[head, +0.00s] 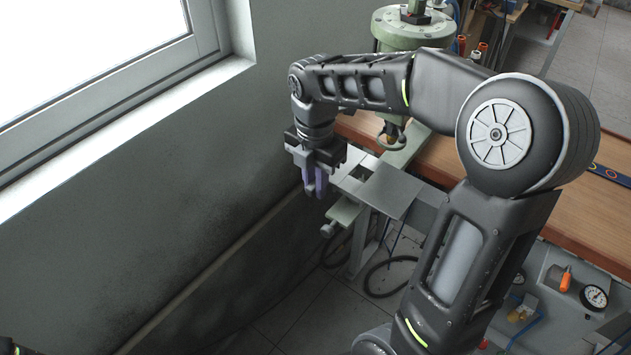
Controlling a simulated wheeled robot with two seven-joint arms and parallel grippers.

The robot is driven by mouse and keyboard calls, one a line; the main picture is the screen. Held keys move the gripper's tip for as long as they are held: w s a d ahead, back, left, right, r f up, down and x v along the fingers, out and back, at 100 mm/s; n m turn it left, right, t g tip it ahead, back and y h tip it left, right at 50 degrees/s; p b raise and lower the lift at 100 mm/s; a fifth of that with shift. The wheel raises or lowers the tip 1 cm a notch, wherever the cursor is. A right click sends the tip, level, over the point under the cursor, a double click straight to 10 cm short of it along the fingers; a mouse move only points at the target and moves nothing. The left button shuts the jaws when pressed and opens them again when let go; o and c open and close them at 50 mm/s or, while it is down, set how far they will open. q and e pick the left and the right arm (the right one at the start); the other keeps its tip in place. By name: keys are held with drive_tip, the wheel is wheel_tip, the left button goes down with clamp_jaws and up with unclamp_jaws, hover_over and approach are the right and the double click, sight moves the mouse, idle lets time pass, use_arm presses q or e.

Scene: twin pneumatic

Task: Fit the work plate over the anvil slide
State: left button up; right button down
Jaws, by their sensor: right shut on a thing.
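A flat grey work plate (391,190) lies level at the near edge of the wooden bench, below the green press. My right gripper (315,188) points down at the plate's left side, with its purple fingers close together. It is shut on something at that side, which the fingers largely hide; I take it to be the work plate. Lighter metal pieces show between the fingers and the grey plate. I cannot clearly make out the anvil slide or how the plate sits on it. My left gripper is out of view.
The green press (413,30) stands behind my right arm. The wooden bench top (575,205) extends right. A green clamp-like bracket (343,213) hangs below the plate. The wall and window are close on the left. A pressure gauge (595,297) is at lower right.

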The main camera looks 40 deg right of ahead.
drive_tip(key=shift+f+b, duration=1.35)
drive_tip(key=shift+f, duration=0.8)
idle(2.2)
drive_tip(key=c, duration=1.3)
unclamp_jaws()
wheel_tip(320, 180, up, 8)
drive_tip(key=shift+f+b, duration=0.1)
drive_tip(key=shift+b, duration=0.2)
drive_tip(key=shift+w, duration=0.1)
